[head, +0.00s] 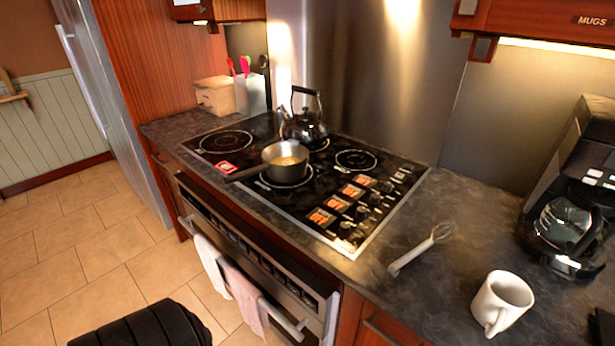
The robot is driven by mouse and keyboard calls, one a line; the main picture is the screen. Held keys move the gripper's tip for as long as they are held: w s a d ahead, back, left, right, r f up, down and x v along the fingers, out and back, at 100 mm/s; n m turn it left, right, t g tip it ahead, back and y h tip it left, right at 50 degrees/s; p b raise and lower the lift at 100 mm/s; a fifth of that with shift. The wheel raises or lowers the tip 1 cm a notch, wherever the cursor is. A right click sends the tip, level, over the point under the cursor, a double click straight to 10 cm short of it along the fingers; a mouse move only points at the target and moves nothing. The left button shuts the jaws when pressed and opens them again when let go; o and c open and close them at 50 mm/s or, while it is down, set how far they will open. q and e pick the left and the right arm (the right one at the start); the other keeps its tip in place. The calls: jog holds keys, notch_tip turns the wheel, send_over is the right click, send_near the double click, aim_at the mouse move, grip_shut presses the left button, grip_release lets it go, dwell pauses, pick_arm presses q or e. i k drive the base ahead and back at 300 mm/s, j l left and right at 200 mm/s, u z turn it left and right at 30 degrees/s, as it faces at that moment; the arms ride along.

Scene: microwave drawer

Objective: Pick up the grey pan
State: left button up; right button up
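The grey pan (270,155) sits upright on a burner of the black cooktop (215,162), left of the cooktop's middle. Its dark handle points left, toward the front edge of the cooktop. Something yellowish shows inside the pan. No gripper fingers can be made out in the head view, and nothing is touching the pan. A black ribbed part, which seems to be mine, shows at the bottom left edge.
A black kettle (305,127) stands just behind the pan. A whisk (425,248), a white mug (501,303) and a coffee maker (570,190) are on the counter at right. Towels (246,297) hang on the oven handle below.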

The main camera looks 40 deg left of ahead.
aim_at(272, 156)
jog(key=u, duration=1)
